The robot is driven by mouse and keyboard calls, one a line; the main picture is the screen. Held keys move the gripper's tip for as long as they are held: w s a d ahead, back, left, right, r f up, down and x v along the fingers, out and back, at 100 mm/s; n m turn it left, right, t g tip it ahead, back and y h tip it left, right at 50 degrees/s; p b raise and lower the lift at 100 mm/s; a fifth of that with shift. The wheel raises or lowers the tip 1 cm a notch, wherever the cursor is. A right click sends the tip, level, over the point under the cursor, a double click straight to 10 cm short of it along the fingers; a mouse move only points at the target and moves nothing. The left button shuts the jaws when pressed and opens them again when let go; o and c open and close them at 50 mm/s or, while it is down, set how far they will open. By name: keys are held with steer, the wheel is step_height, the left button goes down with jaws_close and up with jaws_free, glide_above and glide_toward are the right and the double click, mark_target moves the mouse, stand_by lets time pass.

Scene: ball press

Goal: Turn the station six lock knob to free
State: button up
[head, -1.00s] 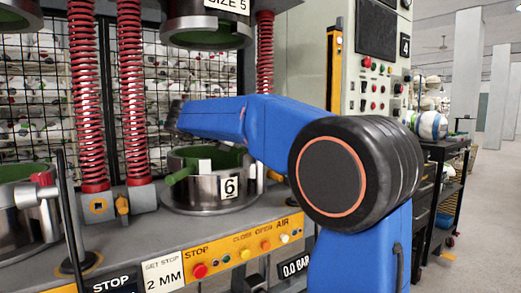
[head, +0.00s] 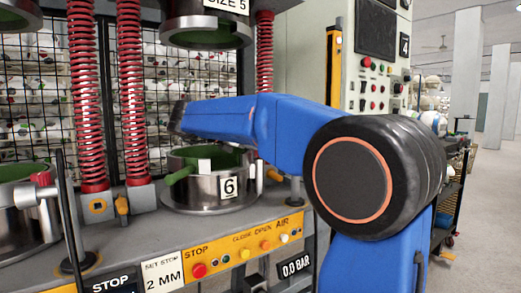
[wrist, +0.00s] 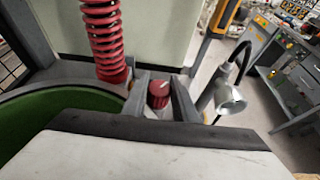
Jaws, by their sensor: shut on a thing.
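In the wrist view a red knob (wrist: 158,94) with a pale mark on its top sits between the two dark fingers of my gripper (wrist: 160,102). The fingers are shut on the knob. The station six mould (head: 212,188) is a steel cup with a green lining and a "6" plate, in the middle of the head view. Its green rim (wrist: 50,120) shows at the left of the wrist view. In the head view my gripper and the knob are not clearly visible. I cannot read the knob's lock or free setting.
A red spring (wrist: 105,40) stands behind the knob. A lamp on a bent neck (wrist: 229,100) stands close to the right of my gripper. The control panel (head: 225,262) with buttons runs along the press front. Open floor lies at the right.

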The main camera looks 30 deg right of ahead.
steer(key=n+t, duration=0.3)
steer(key=shift+s+t, duration=0.1)
steer(key=shift+t, duration=0.3)
steer(key=shift+w+n+t+y, duration=0.2)
steer(key=shift+n+t+y, duration=1.3)
steer(key=shift+n+t, duration=0.9)
steer(key=o, duration=1.1)
steer(key=shift+a, duration=0.15)
